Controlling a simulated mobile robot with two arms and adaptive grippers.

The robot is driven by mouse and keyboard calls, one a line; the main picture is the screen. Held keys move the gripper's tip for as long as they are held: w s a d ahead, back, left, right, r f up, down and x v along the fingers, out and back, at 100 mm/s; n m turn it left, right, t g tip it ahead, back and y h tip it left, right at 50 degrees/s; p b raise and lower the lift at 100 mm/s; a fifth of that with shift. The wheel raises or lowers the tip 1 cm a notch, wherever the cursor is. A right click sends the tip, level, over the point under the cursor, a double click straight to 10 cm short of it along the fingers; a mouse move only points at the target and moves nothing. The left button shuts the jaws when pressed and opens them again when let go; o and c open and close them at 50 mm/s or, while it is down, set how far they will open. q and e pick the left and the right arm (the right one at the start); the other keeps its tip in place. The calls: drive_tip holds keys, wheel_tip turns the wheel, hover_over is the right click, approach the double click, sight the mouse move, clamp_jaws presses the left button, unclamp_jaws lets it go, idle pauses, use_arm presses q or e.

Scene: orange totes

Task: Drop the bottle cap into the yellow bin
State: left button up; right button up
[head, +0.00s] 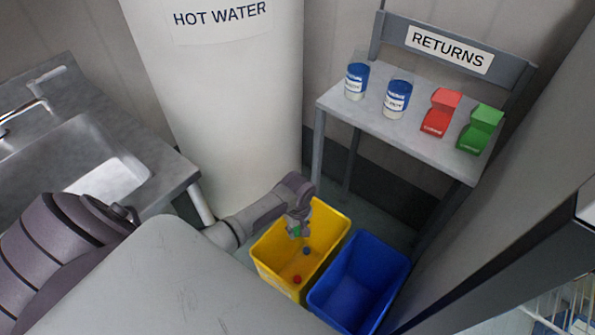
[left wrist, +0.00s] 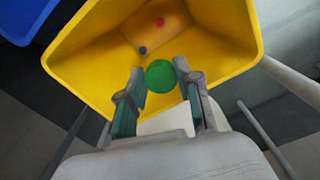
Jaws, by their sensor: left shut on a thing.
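A round green bottle cap (left wrist: 160,76) is between the fingertips of my left gripper (left wrist: 156,82) in the left wrist view. The gripper is shut on it. In the head view my left gripper (head: 297,226) hangs over the yellow bin (head: 338,232), and a bit of the green cap (head: 296,231) shows at its tips. The yellow bin also fills the upper middle of the left wrist view (left wrist: 225,50). A small blue piece (head: 306,251) and a small red piece (head: 297,279) lie inside the bin. My right gripper is not in view.
A blue bin (head: 398,268) stands right of the yellow one. A returns shelf (head: 375,121) behind holds two blue-and-white cans (head: 397,98), a red item (head: 441,112) and a green item (head: 480,128). A white hot water tank (head: 230,110) and a sink (head: 95,165) are at left.

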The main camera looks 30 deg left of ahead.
sight(298, 230)
use_arm(q)
drive_tip(key=o, duration=0.8)
drive_tip(key=shift+c, duration=0.2)
wheel_tip(298, 230, up, 12)
idle(0.4)
